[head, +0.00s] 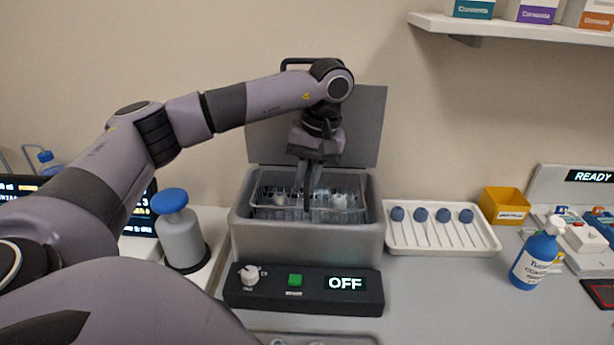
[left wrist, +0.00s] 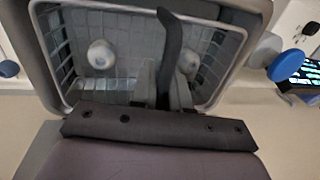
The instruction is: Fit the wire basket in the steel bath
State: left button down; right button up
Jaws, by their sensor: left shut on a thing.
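The steel bath (head: 308,240) stands on the counter with its lid (head: 360,125) raised behind it. The wire basket (head: 265,199) is inside the bath's opening, its upper wires close to the rim. Whether it rests on the bottom cannot be told. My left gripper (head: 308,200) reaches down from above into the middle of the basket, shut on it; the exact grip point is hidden. The left wrist view shows the basket's mesh (left wrist: 115,50) within the bath's rim, and my left gripper (left wrist: 172,75) over it. Small pale round items sit in the basket. My right gripper is out of view.
A control panel (head: 255,298) reading OFF is at the bath's front. A blue-capped bottle (head: 180,240) stands close on the left. A white tray of blue-headed tools (head: 445,240) lies on the right, with a yellow bin (head: 503,207) and blue bottle (head: 535,260) beyond.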

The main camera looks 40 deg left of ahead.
pick_arm(q)
jog(key=shift+f+b, duration=0.6)
jog(key=shift+f, duration=1.15)
dwell(2.3)
dwell(0.4)
jog(key=c, duration=1.4)
grip_release()
jog(key=shift+r, duration=0.1)
jog(key=shift+r+p, duration=1)
jog(key=shift+p, duration=0.05)
jog(key=shift+r, duration=0.9)
jog(key=shift+o, duration=0.3)
jog(key=o, duration=0.5)
